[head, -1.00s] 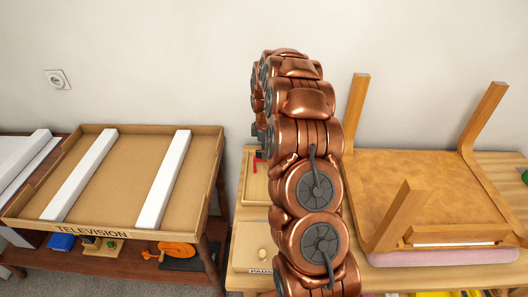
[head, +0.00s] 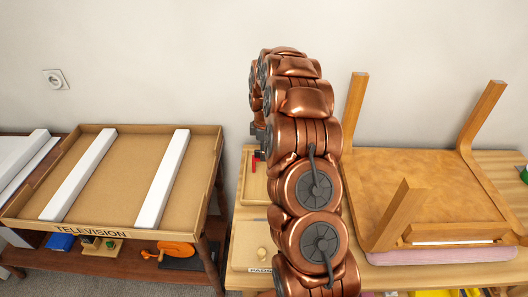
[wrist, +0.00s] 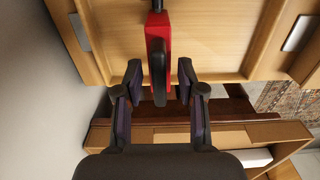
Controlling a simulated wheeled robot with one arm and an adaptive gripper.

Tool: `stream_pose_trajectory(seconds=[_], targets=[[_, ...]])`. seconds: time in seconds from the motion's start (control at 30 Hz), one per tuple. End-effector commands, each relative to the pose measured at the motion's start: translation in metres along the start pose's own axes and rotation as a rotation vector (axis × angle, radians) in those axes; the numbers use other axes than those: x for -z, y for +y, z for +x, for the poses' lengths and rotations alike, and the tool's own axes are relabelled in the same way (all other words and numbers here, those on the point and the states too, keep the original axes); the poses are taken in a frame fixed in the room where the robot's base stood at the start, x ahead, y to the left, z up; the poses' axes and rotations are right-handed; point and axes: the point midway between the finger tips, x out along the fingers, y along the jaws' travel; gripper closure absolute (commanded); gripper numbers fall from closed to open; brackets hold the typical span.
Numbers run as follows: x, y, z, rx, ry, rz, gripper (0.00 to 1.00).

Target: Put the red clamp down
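The red clamp (wrist: 158,48) has a dark bar and is in the upper middle of the wrist view, over a light wooden tray (wrist: 215,40) and overlapping its near rim. My gripper (wrist: 160,82) has one finger on each side of the clamp, and a narrow gap shows on both sides. In the head view only a small red part of the clamp (head: 258,156) shows, just below my gripper (head: 257,133). My arm hides most of it and of the tray (head: 249,190). I cannot tell whether the clamp rests fully on the tray floor.
A cardboard television box lid (head: 140,158) with two white strips stands left on a dark table. An upturned wooden stool or small table (head: 415,190) fills the right of the bench. A second shallow tray (head: 245,258) lies nearer. An orange item (head: 175,248) sits on the low shelf.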

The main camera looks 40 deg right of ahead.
Motion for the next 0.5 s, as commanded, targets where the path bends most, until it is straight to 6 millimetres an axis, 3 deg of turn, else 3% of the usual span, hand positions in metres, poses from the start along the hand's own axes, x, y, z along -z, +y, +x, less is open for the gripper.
stream_pose_trajectory(seconds=[0.17,0.5], targets=[[0.001,0.001,-0.022,-0.005,0.002,-0.001,0.61],[0.001,0.002,-0.088,-0.007,0.002,0.0,0.61]])
